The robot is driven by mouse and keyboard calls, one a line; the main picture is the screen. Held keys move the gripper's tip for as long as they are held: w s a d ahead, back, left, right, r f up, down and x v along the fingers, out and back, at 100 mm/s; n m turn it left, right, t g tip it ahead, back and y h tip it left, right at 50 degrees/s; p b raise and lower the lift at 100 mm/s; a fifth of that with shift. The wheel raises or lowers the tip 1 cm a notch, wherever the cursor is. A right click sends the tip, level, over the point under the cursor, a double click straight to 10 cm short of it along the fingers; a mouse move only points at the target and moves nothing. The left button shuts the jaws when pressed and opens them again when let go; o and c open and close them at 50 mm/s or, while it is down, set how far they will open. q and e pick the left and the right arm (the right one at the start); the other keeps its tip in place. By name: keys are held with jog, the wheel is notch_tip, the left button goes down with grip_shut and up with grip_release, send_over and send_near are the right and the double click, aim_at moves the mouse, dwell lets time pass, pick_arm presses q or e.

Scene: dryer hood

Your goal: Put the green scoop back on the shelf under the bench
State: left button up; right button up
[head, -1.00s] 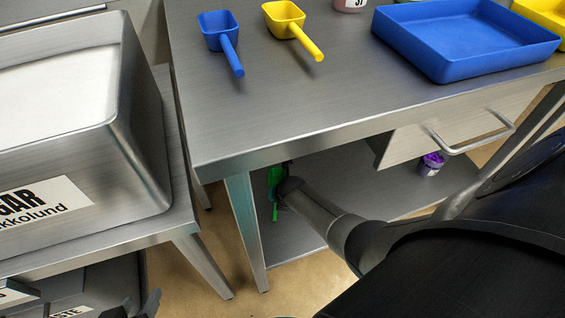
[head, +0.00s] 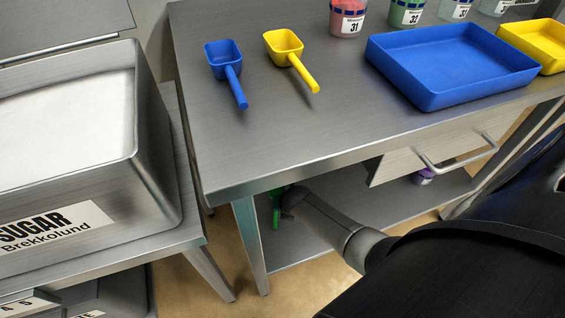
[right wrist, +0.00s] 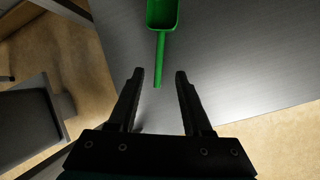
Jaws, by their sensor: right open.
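The green scoop (right wrist: 161,18) lies on the metal shelf (right wrist: 235,60) under the bench in the right wrist view, its handle pointing toward my right gripper. My right gripper (right wrist: 159,74) is open, with its fingertips on either side of the handle's end, not touching it. In the head view my right arm reaches under the bench (head: 225,160), and part of the green scoop (head: 276,214) shows beside my gripper; the rest is hidden. The shelf also shows in the head view (head: 395,213). My left gripper is not in view.
On the bench top are a blue scoop (head: 224,58), a yellow scoop (head: 284,45), a blue tray (head: 450,85), a yellow tray (head: 545,55) and several jars. A drawer with a handle (head: 455,160) hangs below. A sugar bin (head: 95,185) stands left. A purple-topped jar (head: 423,177) is on the shelf.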

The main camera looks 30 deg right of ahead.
jog(key=s+a+r+m+g, duration=0.1)
jog(key=s+a+r+m, duration=0.3)
jog(key=s+m, duration=0.4)
jog(key=s+a+r+m+y, duration=0.1)
jog(key=s+a+r+m, duration=0.3)
jog(key=s+m, duration=0.5)
jog(key=a+m, duration=0.2)
jog(key=m, duration=0.7)
jog(key=shift+a+r+g, duration=0.15)
jog(key=shift+r+g, duration=0.1)
jog(key=shift+g, duration=0.15)
jog(key=shift+f, duration=0.1)
